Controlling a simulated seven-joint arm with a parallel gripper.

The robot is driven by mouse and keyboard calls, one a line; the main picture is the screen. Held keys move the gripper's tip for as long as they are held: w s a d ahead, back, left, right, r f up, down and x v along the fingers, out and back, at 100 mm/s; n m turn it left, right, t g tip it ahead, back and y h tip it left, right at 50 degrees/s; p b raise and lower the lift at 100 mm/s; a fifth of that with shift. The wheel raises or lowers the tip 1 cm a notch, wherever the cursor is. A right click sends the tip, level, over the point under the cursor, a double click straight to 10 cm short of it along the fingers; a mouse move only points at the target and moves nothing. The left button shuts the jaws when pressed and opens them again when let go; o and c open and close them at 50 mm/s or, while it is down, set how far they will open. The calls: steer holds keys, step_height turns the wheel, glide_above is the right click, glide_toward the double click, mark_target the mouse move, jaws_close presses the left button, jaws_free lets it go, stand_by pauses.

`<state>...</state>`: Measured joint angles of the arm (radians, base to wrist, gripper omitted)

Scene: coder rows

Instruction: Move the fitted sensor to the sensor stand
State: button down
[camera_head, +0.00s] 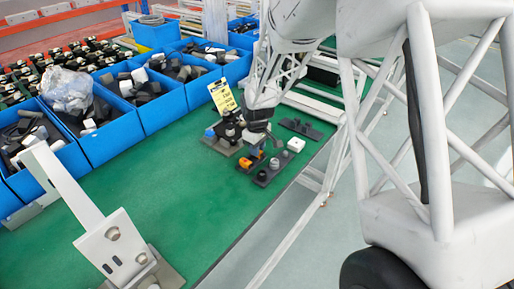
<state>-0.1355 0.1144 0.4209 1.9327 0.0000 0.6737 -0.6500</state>
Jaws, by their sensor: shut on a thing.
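My gripper (256,148) is over the right part of the green table, low above a group of small dark fixtures. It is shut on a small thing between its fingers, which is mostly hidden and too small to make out. An orange part (246,162) shows just below and left of the fingers. A dark plate (283,160) beside it carries black round parts (262,175) and a white cube (296,144). I cannot tell for sure which of these is the sensor or the sensor stand.
Another dark plate (302,129) lies to the right. Blue bins (113,130) of parts line the left. The green table (190,205) is clear between.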

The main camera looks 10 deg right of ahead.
steer(key=shift+f, duration=0.15)
stand_by(0.4)
steer(key=c, duration=0.9)
jaws_free()
step_height(320, 180, up, 7)
steer(key=shift+r, duration=0.4)
